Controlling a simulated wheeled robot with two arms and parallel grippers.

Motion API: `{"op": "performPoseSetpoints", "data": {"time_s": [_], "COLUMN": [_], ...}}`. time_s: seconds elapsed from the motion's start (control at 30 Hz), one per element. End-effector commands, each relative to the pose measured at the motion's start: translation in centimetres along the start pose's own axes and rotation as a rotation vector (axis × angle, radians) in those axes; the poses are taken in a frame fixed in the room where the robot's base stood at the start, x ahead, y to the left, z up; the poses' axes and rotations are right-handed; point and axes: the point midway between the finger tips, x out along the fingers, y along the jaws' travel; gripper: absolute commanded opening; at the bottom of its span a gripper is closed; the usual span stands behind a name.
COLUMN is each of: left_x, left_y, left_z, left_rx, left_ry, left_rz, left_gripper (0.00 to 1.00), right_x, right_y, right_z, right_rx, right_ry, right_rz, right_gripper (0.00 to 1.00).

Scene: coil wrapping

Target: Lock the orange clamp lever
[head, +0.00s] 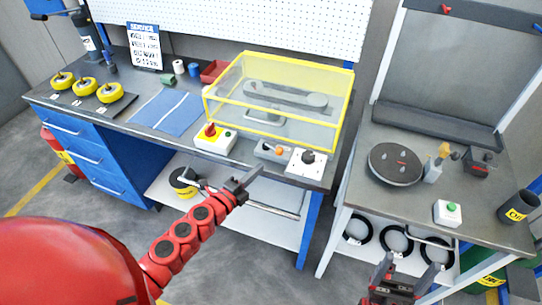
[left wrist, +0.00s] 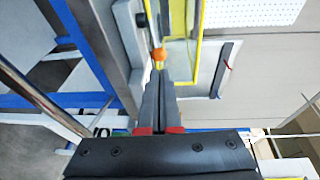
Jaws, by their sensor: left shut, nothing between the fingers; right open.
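The orange clamp lever (head: 280,152) shows as a small orange knob on a grey clamp body at the front edge of the left bench. Its orange ball end also shows in the left wrist view (left wrist: 158,55), just beyond my fingertips. My left gripper (head: 258,171) is shut and empty, in front of the bench edge and a little below the knob in the head view. In the left wrist view my left gripper's fingers (left wrist: 160,88) point at the ball; I cannot tell whether they touch it. My right gripper (head: 408,268) is open and empty, low in front of the right table.
A yellow-framed clear guard (head: 280,95) stands behind the clamp. A box with a red knob (head: 213,138) and a white box with a black knob (head: 306,162) flank it. The right table holds a dark round plate (head: 395,165) and a green-button box (head: 447,213).

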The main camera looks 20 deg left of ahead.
Motion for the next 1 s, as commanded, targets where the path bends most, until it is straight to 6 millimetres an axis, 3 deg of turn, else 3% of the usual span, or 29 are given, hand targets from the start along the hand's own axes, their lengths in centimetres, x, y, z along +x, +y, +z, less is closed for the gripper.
{"op": "performPoseSetpoints", "data": {"time_s": [0.2,0.4,1.0], "left_x": [3.9,6.4,7.8], "left_y": [-0.3,-0.3,0.0], "left_z": [-0.2,-0.1,-0.3], "left_rx": [-0.002,-0.002,-0.001], "left_ry": [0.003,0.002,0.004], "left_rz": [0.0,-0.002,-0.001], "left_gripper": [0.0,0.0,0.0], "right_x": [1.4,2.2,2.3], "right_y": [0.1,0.1,0.1], "right_z": [-0.2,-0.4,-0.4], "right_rx": [0.0,0.0,0.0], "right_ry": [0.0,0.0,0.0], "right_rz": [0.0,0.0,0.0], "right_gripper": [0.83,0.83,0.83]}}
